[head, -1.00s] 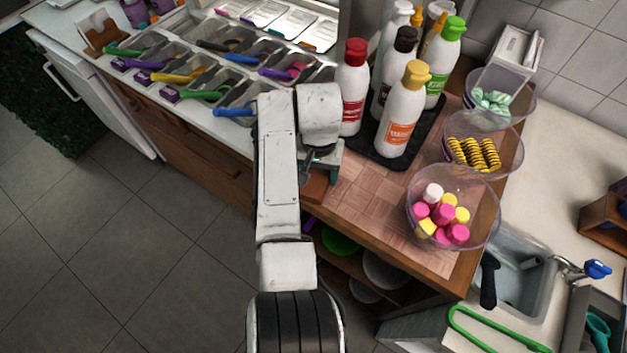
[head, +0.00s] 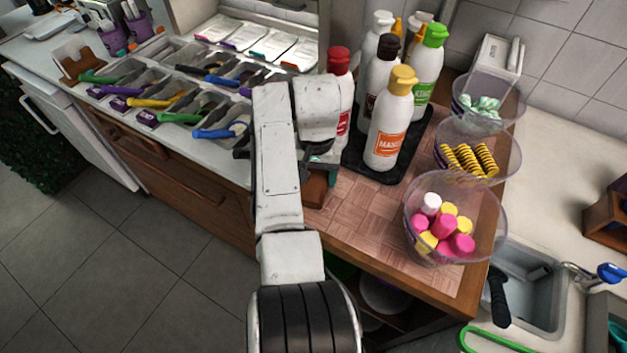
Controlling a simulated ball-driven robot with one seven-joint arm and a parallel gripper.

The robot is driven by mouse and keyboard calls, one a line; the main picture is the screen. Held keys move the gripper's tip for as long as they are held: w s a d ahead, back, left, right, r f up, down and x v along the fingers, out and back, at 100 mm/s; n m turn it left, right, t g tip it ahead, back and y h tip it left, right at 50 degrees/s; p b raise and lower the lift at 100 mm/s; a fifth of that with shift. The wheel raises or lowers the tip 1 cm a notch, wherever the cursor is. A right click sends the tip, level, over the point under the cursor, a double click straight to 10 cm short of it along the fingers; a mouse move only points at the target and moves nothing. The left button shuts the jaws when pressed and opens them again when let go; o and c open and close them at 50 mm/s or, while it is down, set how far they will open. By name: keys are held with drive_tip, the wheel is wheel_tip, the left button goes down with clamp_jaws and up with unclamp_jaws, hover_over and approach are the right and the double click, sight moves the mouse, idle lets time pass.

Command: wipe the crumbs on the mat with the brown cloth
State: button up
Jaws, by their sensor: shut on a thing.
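The mat (head: 372,217) is a pinkish-brown, parquet-patterned sheet on the counter right of my arm. I cannot make out any crumbs on it. My gripper (head: 320,172) is low at the mat's left edge, mostly hidden behind my white arm. A brown piece (head: 316,189) shows directly under it. It looks like the brown cloth held in the shut jaws, but its shape is mostly hidden, and I cannot tell whether it touches the mat.
A black tray (head: 357,165) with several sauce bottles stands behind the mat. Clear bowls of marshmallows (head: 409,228), striped yellow pieces and mint-coloured pieces line its right side. Topping bins with coloured scoops (head: 160,100) lie left. A sink (head: 535,290) is at lower right. The mat's middle is clear.

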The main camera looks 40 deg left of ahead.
drive_tip(key=shift+w+f, duration=0.1)
drive_tip(key=shift+f, duration=0.05)
drive_tip(key=shift+w+f+b, duration=0.1)
drive_tip(key=shift+w+b, duration=0.1)
drive_tip(key=shift+b, duration=0.4)
drive_tip(key=w+b, duration=0.1)
drive_tip(key=b, duration=0.1)
drive_tip(key=w+b, duration=0.1)
drive_tip(key=b, duration=0.1)
drive_tip(key=shift+w+a+b, duration=0.25)
drive_tip(key=shift+a+b, duration=0.1)
drive_tip(key=shift+b, duration=0.05)
drive_tip(key=shift+w+r+b, duration=0.2)
drive_tip(key=shift+r+b, duration=0.1)
drive_tip(key=shift+r, duration=0.1)
drive_tip(key=shift+r, duration=0.1)
drive_tip(key=r+p, duration=0.3)
drive_tip(key=shift+w+r, duration=0.2)
drive_tip(key=shift+w, duration=0.05)
drive_tip(key=shift+s+r+p, duration=0.2)
drive_tip(key=shift+r+p, duration=0.95)
drive_tip(key=shift+p, duration=0.25)
